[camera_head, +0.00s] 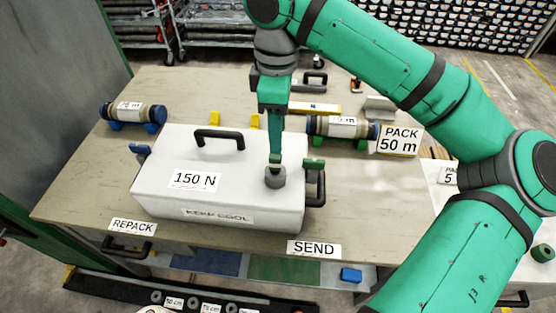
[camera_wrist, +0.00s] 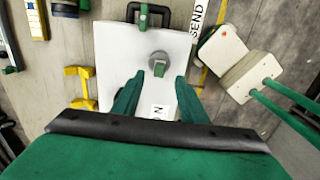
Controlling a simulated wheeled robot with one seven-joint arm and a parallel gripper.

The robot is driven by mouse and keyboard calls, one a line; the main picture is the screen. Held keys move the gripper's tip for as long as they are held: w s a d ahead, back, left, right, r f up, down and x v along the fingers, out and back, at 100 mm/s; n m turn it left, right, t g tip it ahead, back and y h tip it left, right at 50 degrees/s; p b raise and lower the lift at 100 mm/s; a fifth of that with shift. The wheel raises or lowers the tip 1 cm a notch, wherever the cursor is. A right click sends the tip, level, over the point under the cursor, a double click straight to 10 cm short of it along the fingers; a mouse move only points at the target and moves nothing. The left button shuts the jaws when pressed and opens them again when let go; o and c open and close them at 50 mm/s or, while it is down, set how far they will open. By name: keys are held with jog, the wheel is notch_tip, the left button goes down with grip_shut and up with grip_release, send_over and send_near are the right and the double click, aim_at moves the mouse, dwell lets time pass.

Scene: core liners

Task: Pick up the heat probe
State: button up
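A grey round piece (camera_head: 275,178) sits on the lid of the white box (camera_head: 160,160), near its right end. The wrist view shows it as a grey disc with a green tab (camera_wrist: 158,66) on top; it may be the heat probe, but no label confirms this. My gripper (camera_head: 275,158) points down right above it and hides its top in the head view. In the wrist view my gripper (camera_wrist: 161,77) is open, with one green finger on either side of the tab. I see nothing held, and cannot tell whether the fingers touch the piece.
The white box, marked "150 N" and "KEEP COOL", has black handles on its lid (camera_head: 220,137) and right end. Behind it lie two capped tubes, at left (camera_head: 135,112) and right (camera_head: 340,127). A "PACK 50 m" sign (camera_head: 399,140) stands at right. Bare tabletop (camera_head: 75,185) lies left.

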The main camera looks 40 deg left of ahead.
aim_at(275, 156)
notch_tip(275, 156, down, 4)
jog(key=shift+f, duration=0.15)
jog(key=shift+s+a+f, duration=0.1)
jog(key=shift+a+f, duration=0.05)
jog(key=shift+f, duration=1.2)
jog(key=shift+a+f, duration=0.1)
jog(key=shift+f, duration=1.2)
jog(key=shift+s, duration=0.1)
grip_shut()
